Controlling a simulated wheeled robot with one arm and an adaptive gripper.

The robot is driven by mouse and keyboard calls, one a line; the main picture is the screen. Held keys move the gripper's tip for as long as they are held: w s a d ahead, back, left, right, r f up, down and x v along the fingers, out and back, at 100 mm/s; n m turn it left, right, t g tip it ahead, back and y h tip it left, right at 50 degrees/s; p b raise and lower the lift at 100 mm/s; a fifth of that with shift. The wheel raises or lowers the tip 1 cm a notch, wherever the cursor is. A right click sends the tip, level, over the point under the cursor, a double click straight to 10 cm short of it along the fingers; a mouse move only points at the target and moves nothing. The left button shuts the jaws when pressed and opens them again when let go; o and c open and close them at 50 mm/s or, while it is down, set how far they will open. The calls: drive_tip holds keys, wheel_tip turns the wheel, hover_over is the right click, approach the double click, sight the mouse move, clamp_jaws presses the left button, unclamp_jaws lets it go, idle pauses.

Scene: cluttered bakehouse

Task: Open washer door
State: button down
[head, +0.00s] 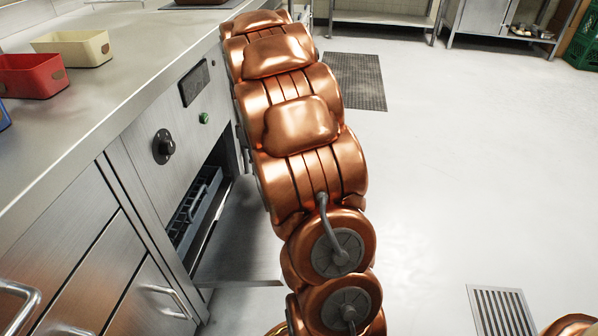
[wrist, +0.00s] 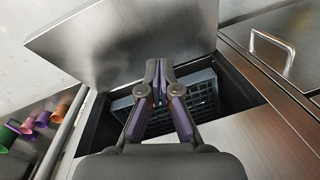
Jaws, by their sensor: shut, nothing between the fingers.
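The washer (head: 160,125) is built in under the steel counter, with a round black knob, a dark display and a green button. Its front opening shows a grey rack (head: 195,205) inside. The washer door (head: 245,255) is a steel panel folded down and out from the opening's lower edge; the arm covers part of that area. In the wrist view the door (wrist: 120,40) lies beyond the opening, and the rack (wrist: 200,88) shows inside. My gripper (wrist: 158,68) is shut and empty in front of the opening and door; I cannot tell whether it touches them. It is hidden in the head view.
A red bin (head: 32,78) and a cream bin (head: 75,48) stand on the counter (head: 110,90). Handled steel fronts (head: 75,270) adjoin the washer at left. A dark mat (head: 355,80) and a floor drain (head: 500,310) lie on otherwise clear floor at right.

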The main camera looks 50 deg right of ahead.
drive_tip(key=w+d+f+n+t+p, duration=0.1)
drive_tip(key=w+d+f+n, duration=0.2)
drive_tip(key=d, duration=0.8)
drive_tip(key=w+d+f+n+t+p, duration=0.1)
drive_tip(key=w+d+f, duration=0.3)
drive_tip(key=d, duration=0.7)
drive_tip(key=f+b, duration=0.1)
drive_tip(key=f, duration=0.5)
drive_tip(key=a+f+b, duration=0.1)
drive_tip(key=f, duration=0.3)
drive_tip(key=shift+w+b, duration=0.25)
drive_tip(key=shift+b, duration=0.1)
drive_tip(key=f, duration=0.2)
drive_tip(key=s+f+b, duration=0.1)
drive_tip(key=shift+d, duration=0.3)
drive_tip(key=shift+s+d+f, duration=0.1)
drive_tip(key=shift+f, duration=0.25)
drive_tip(key=shift+d, duration=0.1)
